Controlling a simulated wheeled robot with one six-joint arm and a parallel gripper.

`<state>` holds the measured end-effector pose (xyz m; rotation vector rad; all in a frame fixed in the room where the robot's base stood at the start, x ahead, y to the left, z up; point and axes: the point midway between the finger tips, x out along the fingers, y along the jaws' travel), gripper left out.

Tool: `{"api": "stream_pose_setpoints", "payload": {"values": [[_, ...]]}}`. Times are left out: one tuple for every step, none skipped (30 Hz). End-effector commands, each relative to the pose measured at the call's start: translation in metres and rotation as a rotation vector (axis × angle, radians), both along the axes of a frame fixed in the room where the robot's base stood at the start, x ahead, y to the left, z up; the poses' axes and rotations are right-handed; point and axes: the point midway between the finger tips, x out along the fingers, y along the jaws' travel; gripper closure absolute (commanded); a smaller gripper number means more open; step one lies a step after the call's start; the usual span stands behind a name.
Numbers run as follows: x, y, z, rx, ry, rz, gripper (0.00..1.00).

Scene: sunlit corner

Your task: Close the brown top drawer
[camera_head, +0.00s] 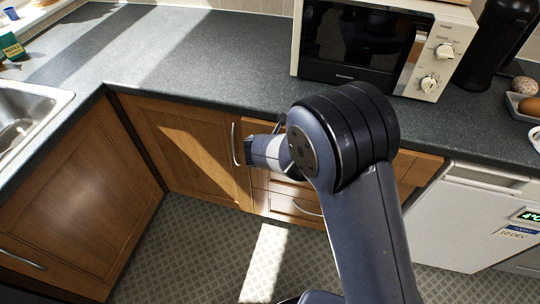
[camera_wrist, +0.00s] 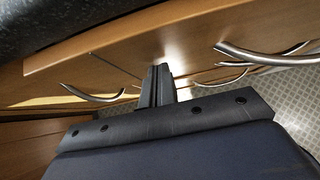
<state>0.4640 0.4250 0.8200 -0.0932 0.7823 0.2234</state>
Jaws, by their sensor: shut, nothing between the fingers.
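The brown top drawer (camera_head: 420,166) is under the counter in the head view, with its middle hidden behind my arm. Its wooden front (camera_wrist: 205,35) runs across the upper part of the wrist view, where a curved metal handle (camera_wrist: 262,56) shows at the right. My gripper (camera_wrist: 159,70) is shut and empty, its fingertips at the wooden front. I cannot tell whether they touch it. How far the drawer stands out is unclear.
Lower drawers (camera_head: 295,205) and a cupboard door (camera_head: 185,145) are beside my arm. A white appliance (camera_head: 465,215) stands at the right. The dark counter (camera_head: 200,60) overhangs the fronts and carries a microwave (camera_head: 375,45). The tiled floor (camera_head: 190,240) is clear at the left.

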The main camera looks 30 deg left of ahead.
Motion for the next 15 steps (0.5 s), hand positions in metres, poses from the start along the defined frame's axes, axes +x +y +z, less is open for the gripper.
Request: {"api": "stream_pose_setpoints", "payload": {"values": [[0.008,0.001,0.002,0.000,-0.001,-0.003,1.00],[0.011,0.002,0.002,0.001,-0.002,-0.002,1.00],[0.014,0.003,0.002,0.000,-0.002,-0.001,1.00],[0.017,0.004,0.002,0.001,-0.002,-0.001,1.00],[0.019,0.005,0.002,0.001,-0.002,-0.001,1.00],[0.022,0.005,0.001,0.002,-0.001,-0.001,1.00],[0.023,0.005,0.001,0.002,-0.001,-0.001,1.00],[0.025,0.006,0.001,0.001,-0.001,-0.001,1.00],[0.026,0.006,0.001,0.002,-0.002,0.000,1.00],[0.027,0.007,0.001,0.002,-0.002,0.000,1.00],[0.028,0.007,0.001,0.002,-0.002,0.000,1.00],[0.029,0.007,0.001,0.002,-0.003,0.000,1.00],[0.030,0.007,0.001,0.002,-0.003,0.000,1.00],[0.030,0.007,0.001,0.002,-0.004,0.000,1.00],[0.030,0.008,0.001,0.002,-0.004,0.000,1.00]]}}
